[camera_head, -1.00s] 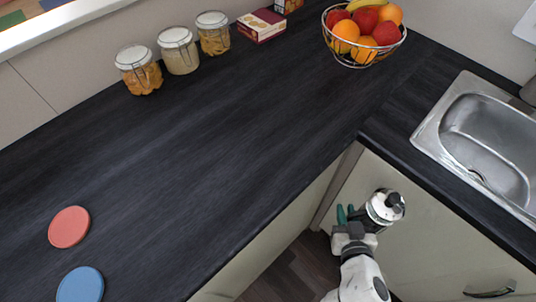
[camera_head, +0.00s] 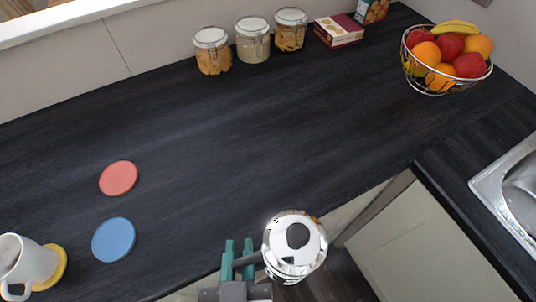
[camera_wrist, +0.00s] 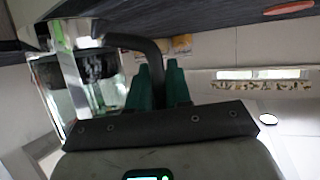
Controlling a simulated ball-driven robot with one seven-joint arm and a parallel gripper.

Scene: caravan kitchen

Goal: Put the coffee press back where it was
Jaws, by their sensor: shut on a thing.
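The coffee press (camera_head: 296,246) has a shiny metal lid with a dark knob and a dark handle. In the head view it is in front of the dark counter's front edge, seen from above. My gripper (camera_head: 238,254) is just left of it, its green fingers shut on the handle. In the wrist view the coffee press (camera_wrist: 88,75) is at left, and its dark handle runs to my gripper's green fingers (camera_wrist: 158,85). A red coaster (camera_head: 118,178) and a blue coaster (camera_head: 114,240) lie bare on the counter (camera_head: 230,150) at left.
A white mug (camera_head: 26,264) is at a yellow coaster (camera_head: 55,268) at lower left. Several jars (camera_head: 253,40), a box (camera_head: 338,31) and a fruit basket (camera_head: 447,60) stand along the back. A sink (camera_head: 512,185) is at right. The counter's middle is clear.

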